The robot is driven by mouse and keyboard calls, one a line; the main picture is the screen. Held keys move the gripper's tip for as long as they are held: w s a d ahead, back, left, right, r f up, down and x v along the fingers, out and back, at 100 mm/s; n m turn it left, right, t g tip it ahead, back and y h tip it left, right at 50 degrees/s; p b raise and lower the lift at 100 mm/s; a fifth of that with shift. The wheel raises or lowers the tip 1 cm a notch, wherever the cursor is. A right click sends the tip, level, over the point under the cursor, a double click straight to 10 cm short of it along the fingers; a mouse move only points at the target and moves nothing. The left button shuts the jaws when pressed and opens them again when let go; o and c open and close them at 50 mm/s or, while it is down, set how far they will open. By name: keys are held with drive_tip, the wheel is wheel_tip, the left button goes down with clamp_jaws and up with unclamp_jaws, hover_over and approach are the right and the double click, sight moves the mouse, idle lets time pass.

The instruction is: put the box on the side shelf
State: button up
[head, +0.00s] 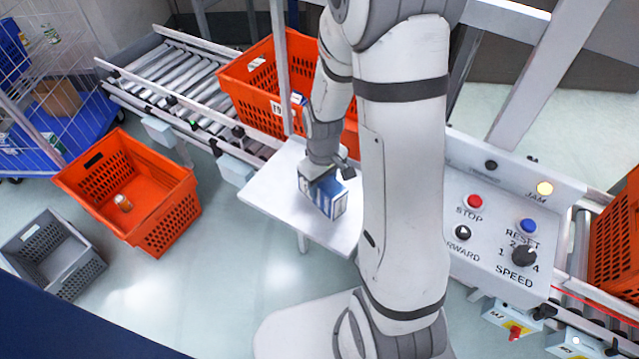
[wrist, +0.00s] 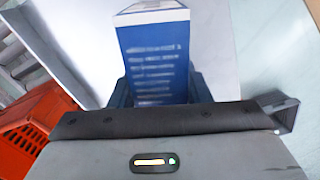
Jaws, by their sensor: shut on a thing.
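A blue and white box (head: 328,196) is at the white side shelf (head: 272,194) beside the conveyor, in the head view. My gripper (head: 322,172) is shut on the box from above. In the wrist view the box (wrist: 155,60) stands out between the fingers, its blue printed face showing. The pale shelf surface (wrist: 212,40) lies behind it. I cannot tell whether the box touches the shelf or is just above it. My arm hides the right part of the shelf.
An orange tote (head: 258,88) sits on the roller conveyor (head: 178,78) behind the shelf. Another orange tote (head: 165,205) with a small item and a grey crate (head: 50,255) stand on the floor at left. A control panel (head: 500,225) is at right.

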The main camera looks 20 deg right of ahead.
drive_tip(key=shift+f, duration=0.15)
drive_tip(key=o, duration=1.2)
drive_tip(key=shift+c, duration=0.2)
wheel_tip(320, 180, up, 12)
drive_tip(key=shift+s+r+p, duration=0.15)
drive_tip(key=shift+r+p, duration=0.05)
drive_tip(key=shift+p, duration=0.15)
drive_tip(key=s+r+m+t, duration=0.2)
drive_tip(key=s+r+m, duration=0.3)
drive_tip(key=s+r, duration=0.4)
drive_tip(key=s, duration=0.3)
drive_tip(key=shift+s+a+r+t, duration=0.2)
drive_tip(key=shift+s+a+t, duration=0.1)
drive_tip(key=shift+s+a, duration=0.05)
